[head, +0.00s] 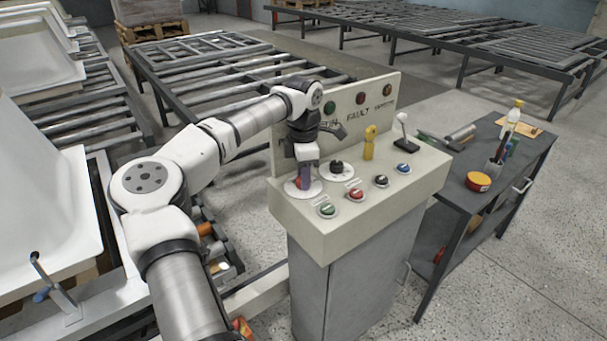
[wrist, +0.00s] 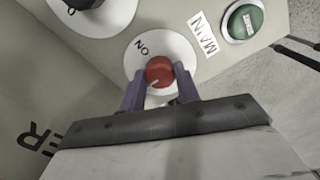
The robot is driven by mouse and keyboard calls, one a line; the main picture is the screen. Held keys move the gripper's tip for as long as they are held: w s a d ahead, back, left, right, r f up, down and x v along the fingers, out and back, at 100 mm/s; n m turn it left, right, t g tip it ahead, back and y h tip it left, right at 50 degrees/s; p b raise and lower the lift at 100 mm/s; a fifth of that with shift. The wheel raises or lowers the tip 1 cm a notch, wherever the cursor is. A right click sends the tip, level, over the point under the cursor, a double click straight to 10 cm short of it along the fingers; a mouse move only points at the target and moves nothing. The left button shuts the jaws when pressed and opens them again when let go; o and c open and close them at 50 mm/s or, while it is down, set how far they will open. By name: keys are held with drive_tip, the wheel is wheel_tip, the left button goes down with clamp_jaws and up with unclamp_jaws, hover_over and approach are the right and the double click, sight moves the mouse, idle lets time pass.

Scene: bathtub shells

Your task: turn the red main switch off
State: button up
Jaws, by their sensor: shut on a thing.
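The red main switch (wrist: 159,70) is a round knob on a white disc marked ON, with a MAIN label beside it. My gripper (wrist: 160,86) has its two purple fingers on either side of the knob and is shut on it. A small pale mark shows on the knob, on the side towards the gripper; its exact setting is hard to tell. In the head view my gripper (head: 304,182) points down over the white disc (head: 292,189) at the left end of the console, where the fingers mostly hide the knob.
The console (head: 425,170) also bears a black knob (head: 336,167), green (head: 327,209), red (head: 355,194), black (head: 381,180) and blue (head: 403,168) buttons, a yellow piece (head: 370,141) and a lever (head: 402,122). Its upright panel (head: 345,118) stands behind. A dark workbench (head: 525,160) stands right.

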drive_tip(key=o, duration=1)
wheel_tip(320, 180, up, 14)
drive_tip(key=shift+f+b, duration=0.1)
drive_tip(key=shift+b, duration=0.75)
drive_tip(key=shift+d, duration=0.15)
